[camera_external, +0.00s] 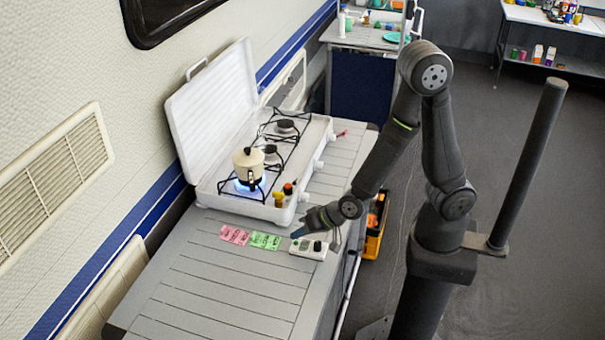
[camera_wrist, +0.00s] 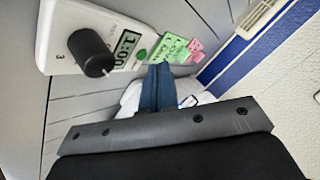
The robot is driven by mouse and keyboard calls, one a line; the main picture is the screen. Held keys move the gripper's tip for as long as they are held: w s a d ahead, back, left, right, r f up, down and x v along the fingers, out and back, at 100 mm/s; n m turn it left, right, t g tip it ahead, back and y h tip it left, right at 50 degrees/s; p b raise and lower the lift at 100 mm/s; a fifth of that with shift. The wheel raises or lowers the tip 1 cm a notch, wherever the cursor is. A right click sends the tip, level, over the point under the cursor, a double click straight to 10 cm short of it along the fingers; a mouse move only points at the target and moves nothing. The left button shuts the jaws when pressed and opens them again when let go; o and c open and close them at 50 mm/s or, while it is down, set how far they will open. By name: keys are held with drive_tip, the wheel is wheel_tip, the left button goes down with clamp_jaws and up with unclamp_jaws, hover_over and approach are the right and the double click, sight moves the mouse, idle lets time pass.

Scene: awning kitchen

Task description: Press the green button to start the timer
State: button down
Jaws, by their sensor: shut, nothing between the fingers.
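The white timer (camera_external: 309,253) lies on the slatted counter near its right edge. In the wrist view the timer (camera_wrist: 60,22) is at the upper left, with a black knob (camera_wrist: 90,52), a display reading 1:00 (camera_wrist: 126,44) and a small green button (camera_wrist: 142,54). My gripper (camera_external: 298,233) is above the timer's left end in the external view. In the wrist view the blue fingertips of my gripper (camera_wrist: 159,67) are together and empty, just beside the green button. I cannot tell whether they touch the timer.
Pink notes (camera_external: 234,235) and green notes (camera_external: 266,241) lie left of the timer. The counter's front (camera_external: 220,305) is clear.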

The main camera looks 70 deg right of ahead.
drive_tip(key=shift+f, duration=0.1)
idle(0.3)
drive_tip(key=shift+f, duration=0.35)
drive_tip(key=shift+f, duration=0.35)
idle(0.5)
drive_tip(key=shift+r, duration=0.8)
drive_tip(key=shift+r, duration=2.5)
drive_tip(key=shift+f, duration=0.1)
drive_tip(key=shift+r, duration=1.7)
